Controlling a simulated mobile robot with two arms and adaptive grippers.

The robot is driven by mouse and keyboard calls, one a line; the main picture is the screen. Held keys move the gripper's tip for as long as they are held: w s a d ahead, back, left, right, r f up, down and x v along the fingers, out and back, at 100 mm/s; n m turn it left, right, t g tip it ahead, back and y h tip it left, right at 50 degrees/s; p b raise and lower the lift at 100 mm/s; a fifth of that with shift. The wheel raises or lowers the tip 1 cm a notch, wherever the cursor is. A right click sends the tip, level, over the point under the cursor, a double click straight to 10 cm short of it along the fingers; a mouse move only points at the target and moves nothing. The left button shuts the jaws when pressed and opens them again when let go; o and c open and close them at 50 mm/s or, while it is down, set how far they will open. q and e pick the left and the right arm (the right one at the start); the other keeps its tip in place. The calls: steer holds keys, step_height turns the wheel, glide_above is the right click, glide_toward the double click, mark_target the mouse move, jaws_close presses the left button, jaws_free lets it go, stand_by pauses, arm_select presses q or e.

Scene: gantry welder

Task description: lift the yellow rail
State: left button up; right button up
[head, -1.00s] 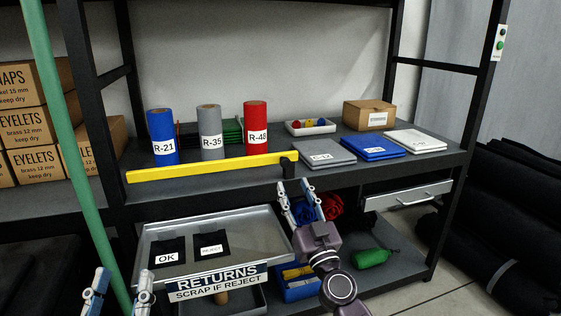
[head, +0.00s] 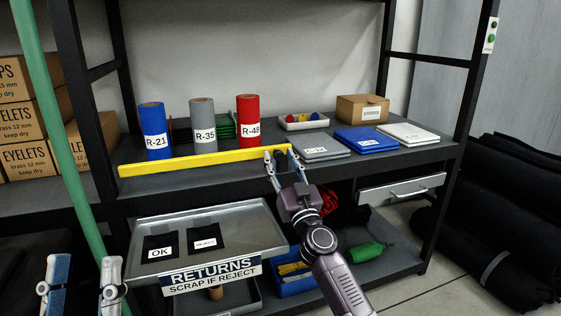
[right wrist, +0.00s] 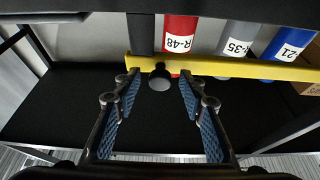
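The yellow rail (head: 200,161) lies level along the front edge of the shelf, before the rolls. It also crosses the top of the right wrist view (right wrist: 230,68). A dark knob (right wrist: 159,77) shows near its end by the R-48 roll. My right gripper (head: 278,152) is at the rail's right end in the head view. Its fingers are open, one on each side of the knob in the right wrist view (right wrist: 159,82); I cannot tell whether they touch it. My left gripper (head: 82,272) is open and empty at the lower left, well below the rail.
A blue R-21 roll (head: 155,128), a grey R-35 roll (head: 203,122) and a red R-48 roll (head: 248,118) stand behind the rail. Flat packs (head: 367,140) lie to the right. The returns tray (head: 215,212) is below. A green pole (head: 55,130) rises at the left.

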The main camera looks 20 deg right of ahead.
jaws_close()
stand_by(0.4)
